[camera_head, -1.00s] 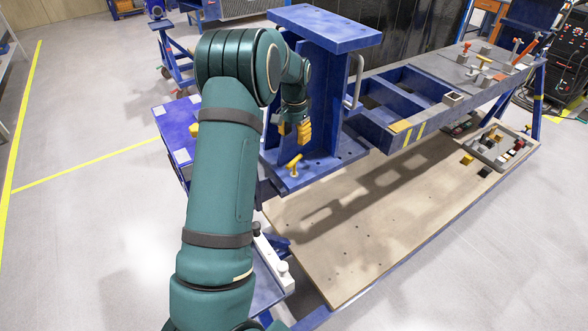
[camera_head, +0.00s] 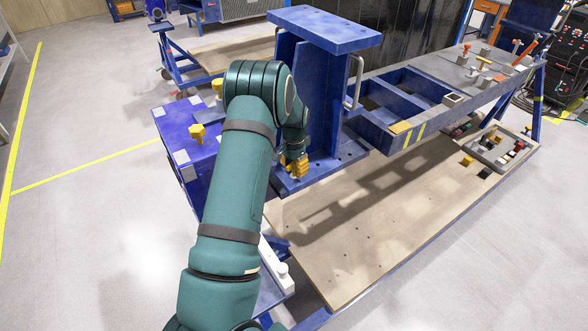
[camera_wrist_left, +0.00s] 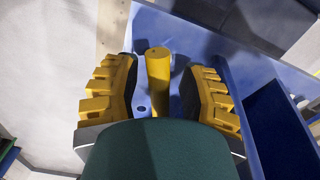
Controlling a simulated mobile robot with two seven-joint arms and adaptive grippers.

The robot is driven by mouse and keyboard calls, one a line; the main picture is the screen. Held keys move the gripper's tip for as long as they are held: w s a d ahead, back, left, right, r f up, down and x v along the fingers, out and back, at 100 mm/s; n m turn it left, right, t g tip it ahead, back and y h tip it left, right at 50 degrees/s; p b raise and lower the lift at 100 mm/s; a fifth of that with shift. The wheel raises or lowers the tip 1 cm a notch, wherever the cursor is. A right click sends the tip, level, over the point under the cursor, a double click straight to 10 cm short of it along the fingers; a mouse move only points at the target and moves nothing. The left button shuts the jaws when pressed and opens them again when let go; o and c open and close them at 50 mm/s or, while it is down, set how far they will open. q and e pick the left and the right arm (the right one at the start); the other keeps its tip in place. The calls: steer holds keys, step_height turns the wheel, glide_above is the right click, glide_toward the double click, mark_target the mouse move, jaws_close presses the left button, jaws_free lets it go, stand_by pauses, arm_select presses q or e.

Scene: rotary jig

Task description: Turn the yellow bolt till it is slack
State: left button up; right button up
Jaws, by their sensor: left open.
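My left gripper (camera_head: 295,168) is low at the foot of the blue upright of the jig, its yellow fingers pointing down. In the left wrist view the yellow bolt (camera_wrist_left: 158,72) shows as a round bar between the two open fingers, with a gap on each side. The near part of the bolt is hidden by the dark green body of my gripper. In the head view the gripper covers most or all of the bolt. My right gripper is not in view.
The blue upright (camera_head: 325,100) stands close beside my left gripper. Another yellow knob (camera_head: 197,132) sits on the blue table to the left. A long blue frame (camera_head: 425,95) runs off to the right above a wooden board (camera_head: 370,235). A grey tray (camera_head: 490,158) holds small parts.

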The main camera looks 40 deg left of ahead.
arm_select(q)
steer(key=shift+f, duration=0.55)
jaws_close()
steer(key=shift+n, duration=0.4)
steer(key=n+b, duration=0.1)
steer(key=n, duration=0.2)
steer(key=shift+n, duration=2.4)
